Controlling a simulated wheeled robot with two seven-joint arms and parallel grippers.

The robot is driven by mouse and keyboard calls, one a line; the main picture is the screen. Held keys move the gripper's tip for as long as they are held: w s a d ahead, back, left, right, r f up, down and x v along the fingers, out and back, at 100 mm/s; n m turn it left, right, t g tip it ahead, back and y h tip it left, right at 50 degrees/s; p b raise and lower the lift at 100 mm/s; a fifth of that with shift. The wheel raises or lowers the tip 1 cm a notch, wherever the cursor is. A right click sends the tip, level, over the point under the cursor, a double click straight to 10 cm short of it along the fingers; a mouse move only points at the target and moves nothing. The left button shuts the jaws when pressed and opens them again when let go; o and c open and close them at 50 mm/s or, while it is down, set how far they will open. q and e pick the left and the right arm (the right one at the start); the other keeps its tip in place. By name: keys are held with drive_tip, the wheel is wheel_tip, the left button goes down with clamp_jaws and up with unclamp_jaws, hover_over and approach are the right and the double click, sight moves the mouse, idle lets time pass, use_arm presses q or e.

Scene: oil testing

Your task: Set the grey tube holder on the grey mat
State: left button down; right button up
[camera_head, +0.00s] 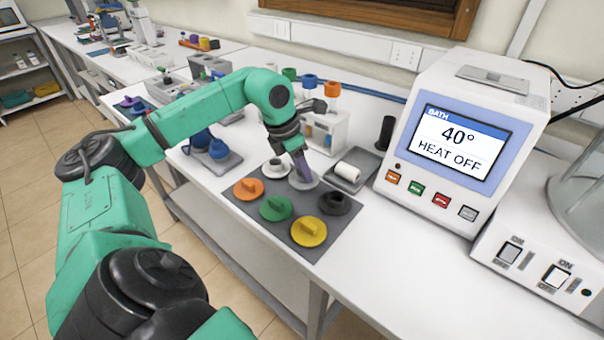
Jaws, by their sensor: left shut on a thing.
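The dark grey mat (273,232) lies near the front edge of the white bench. My left gripper (302,169) points down over the back row of the mat and is shut. The grey tube holder (309,185), a light grey round piece, is at its fingertips, between a white holder (276,169) and a black holder (334,203). The fingers hide part of the grey holder. I cannot tell whether its base touches the mat. My right gripper is out of view.
Orange (248,189), green (276,209) and yellow (309,232) knobbed lids fill the mat's front row. A tray with a white roll (348,172) and the heating bath (455,140) stand to the right. A rack with coloured caps (326,130) stands behind. Bare bench lies right of the mat.

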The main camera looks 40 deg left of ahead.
use_arm(q)
drive_tip(key=shift+s+f, duration=0.1)
drive_tip(key=shift+f, duration=0.8)
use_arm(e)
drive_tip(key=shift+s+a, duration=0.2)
use_arm(q)
drive_tip(key=shift+f, duration=0.2)
drive_tip(key=shift+c, duration=1.9)
unclamp_jaws()
drive_tip(key=shift+r, duration=0.1)
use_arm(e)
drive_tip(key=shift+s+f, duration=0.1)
use_arm(q)
drive_tip(key=shift+r, duration=0.15)
drive_tip(key=shift+a+r, duration=0.1)
drive_tip(key=shift+r, duration=0.2)
drive_tip(key=v, duration=1.1)
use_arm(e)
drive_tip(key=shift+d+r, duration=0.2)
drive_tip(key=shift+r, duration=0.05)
